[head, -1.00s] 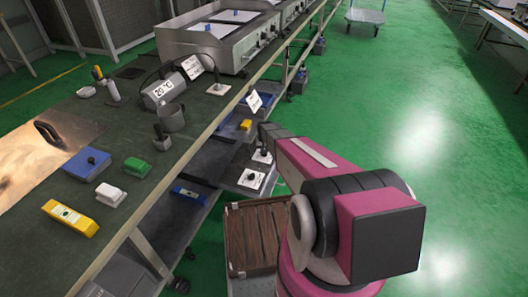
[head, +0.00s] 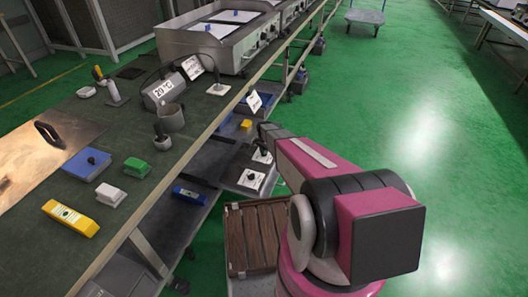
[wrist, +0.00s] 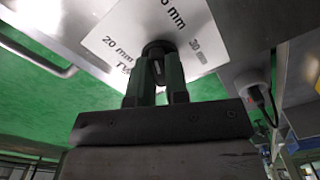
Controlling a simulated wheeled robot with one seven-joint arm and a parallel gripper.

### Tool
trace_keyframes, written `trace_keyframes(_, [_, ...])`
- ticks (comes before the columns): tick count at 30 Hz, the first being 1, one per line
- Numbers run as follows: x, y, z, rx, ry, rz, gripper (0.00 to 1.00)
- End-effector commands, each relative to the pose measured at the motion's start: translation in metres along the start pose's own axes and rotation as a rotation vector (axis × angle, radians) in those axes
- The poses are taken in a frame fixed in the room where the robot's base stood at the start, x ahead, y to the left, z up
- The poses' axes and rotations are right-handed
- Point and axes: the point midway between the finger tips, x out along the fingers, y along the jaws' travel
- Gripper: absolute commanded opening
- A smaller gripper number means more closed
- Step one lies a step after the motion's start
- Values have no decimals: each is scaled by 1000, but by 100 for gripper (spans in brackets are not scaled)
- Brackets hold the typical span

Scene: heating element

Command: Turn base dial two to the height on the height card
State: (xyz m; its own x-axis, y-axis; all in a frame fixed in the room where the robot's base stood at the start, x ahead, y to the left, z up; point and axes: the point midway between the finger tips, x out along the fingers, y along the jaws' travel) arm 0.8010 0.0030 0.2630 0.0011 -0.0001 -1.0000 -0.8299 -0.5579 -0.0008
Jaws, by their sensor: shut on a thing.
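In the wrist view, my gripper (wrist: 155,72) is shut on a black dial knob (wrist: 158,46). The knob sits on a white dial plate (wrist: 112,42) marked 20 mm on the left and 30 mm on the right, with a partly cut-off mm mark between them. Lettering that seems to read TWO is partly hidden by the fingers. The knob's pointer is hidden, so its setting cannot be told.
A second dial plate (head: 251,179) lies on the lower shelf. The bench (head: 125,213) holds blue, green, white and yellow items and a grey display (head: 163,89) reading about 20 °C. A slatted wooden crate (head: 258,235) stands beside my arm.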

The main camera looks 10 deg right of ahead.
Motion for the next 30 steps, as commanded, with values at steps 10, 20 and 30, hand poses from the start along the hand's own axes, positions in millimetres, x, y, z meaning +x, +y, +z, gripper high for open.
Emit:
trace_keyframes(10, [3, 0, 0, 233, -1, 2, 0])
trace_keyframes(20, [3, 0, 0, 323, -1, 3, 0])
trace_keyframes(30, [4, 0, 0, 331, -2, 3, 0])
